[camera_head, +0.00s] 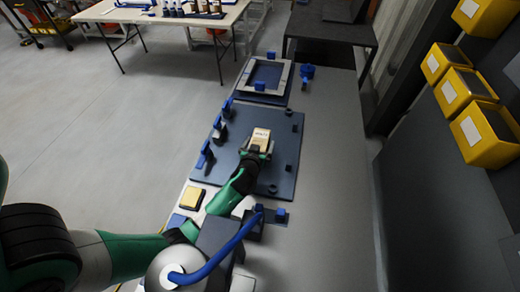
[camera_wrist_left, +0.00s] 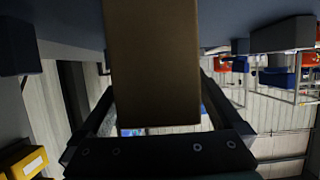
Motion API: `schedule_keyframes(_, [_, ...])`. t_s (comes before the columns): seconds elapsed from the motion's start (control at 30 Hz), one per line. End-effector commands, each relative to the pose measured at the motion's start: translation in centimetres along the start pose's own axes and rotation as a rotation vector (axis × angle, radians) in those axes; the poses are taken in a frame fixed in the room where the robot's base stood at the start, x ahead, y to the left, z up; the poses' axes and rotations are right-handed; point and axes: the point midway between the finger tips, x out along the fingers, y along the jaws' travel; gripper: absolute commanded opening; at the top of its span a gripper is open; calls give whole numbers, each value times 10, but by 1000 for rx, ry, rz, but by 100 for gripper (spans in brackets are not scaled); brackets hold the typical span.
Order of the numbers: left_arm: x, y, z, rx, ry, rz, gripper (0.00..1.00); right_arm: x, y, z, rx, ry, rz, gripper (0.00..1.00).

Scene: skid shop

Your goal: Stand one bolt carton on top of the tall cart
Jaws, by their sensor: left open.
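A small tan carton (camera_head: 261,135) with a printed label is at the blue-grey plate on the bench. My left gripper (camera_head: 257,150) reaches it from the near side and is open. In the left wrist view the carton (camera_wrist_left: 153,65) shows as a plain brown box between the two spread fingers (camera_wrist_left: 155,95). I cannot tell whether the fingers touch it or whether it rests on the plate. A second tan block (camera_head: 192,197) lies nearer on the bench, by my forearm. I cannot make out which thing is the tall cart. My right gripper is not in view.
The blue-grey plate (camera_head: 285,175) bears blue clamps (camera_head: 206,155) along its left edge. A square frame (camera_head: 265,75) lies beyond it. Yellow bins (camera_head: 448,64) hang at the right. A white table (camera_head: 160,14) stands at the back.

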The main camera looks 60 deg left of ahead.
Motion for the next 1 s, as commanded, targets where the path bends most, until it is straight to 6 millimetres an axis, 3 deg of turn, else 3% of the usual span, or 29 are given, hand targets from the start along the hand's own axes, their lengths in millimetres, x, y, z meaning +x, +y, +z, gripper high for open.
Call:
schedule_keyframes(0.1, [0,0,0,0,0,0,98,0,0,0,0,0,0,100])
schedule_keyframes(0.63, [-1,0,0,0,0,0,3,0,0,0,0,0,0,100])
schedule_keyframes(1.0, [-3,0,-7,-1,4,1,0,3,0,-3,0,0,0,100])
